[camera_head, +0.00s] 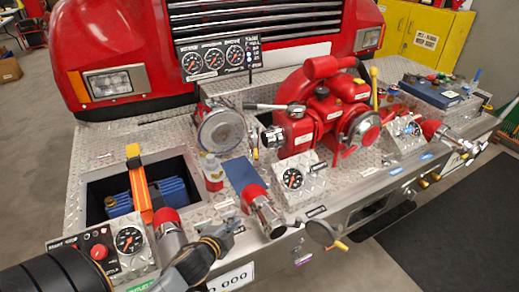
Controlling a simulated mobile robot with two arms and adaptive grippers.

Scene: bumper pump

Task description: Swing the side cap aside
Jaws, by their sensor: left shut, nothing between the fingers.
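A red pump (318,115) stands on the tread-plate bumper of a red truck. A capped outlet (272,138) sticks out of its left side, and a round silver-faced cap (366,130) sits at its front right. A round dark cap (321,234) hangs at the bumper's front edge by a yellow-tipped lever. I cannot tell for certain which is the side cap. My left gripper (234,226) is shut and empty, low at the front edge, left of the red-and-silver nozzle and apart from the pump. My right gripper is not in view.
An open bin with a blue item (160,192) and an orange strap (139,185) is at left. A gauge box (292,180), a red-and-silver nozzle (262,209) and a small bottle (212,173) crowd the bumper's front. A large round silver fitting (220,129) stands left of the pump.

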